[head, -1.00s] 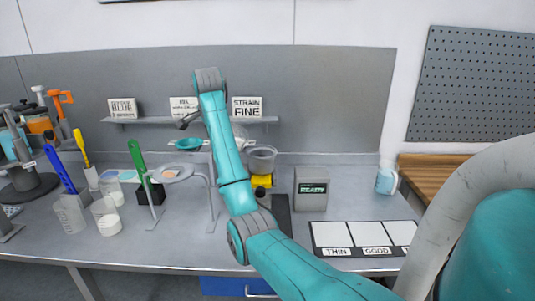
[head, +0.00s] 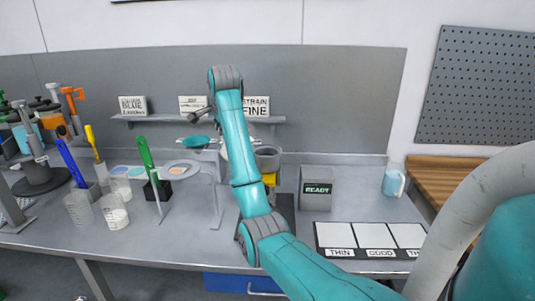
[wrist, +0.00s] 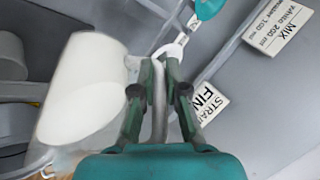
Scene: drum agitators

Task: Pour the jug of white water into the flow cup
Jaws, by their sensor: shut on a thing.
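In the wrist view my gripper (wrist: 160,75) is shut on the handle of a clear jug (wrist: 60,125) with white liquid in it. The jug hangs to the left of the fingers and looks tilted in that view. In the head view my arm hides the gripper and most of the jug; only a pale edge shows beside the arm. A teal cup (head: 193,143) is held out on a stand left of my arm; it looks like the flow cup, but I cannot be sure. Part of a teal thing also shows at the top of the wrist view.
A grey pail (head: 267,158) stands just right of my arm. A grey READY box (head: 317,190) and a THIN/GOOD card (head: 370,238) lie further right. Beakers (head: 114,213), coloured-handled tools and a drum agitator (head: 38,170) crowd the left. A sign shelf (head: 140,117) runs behind.

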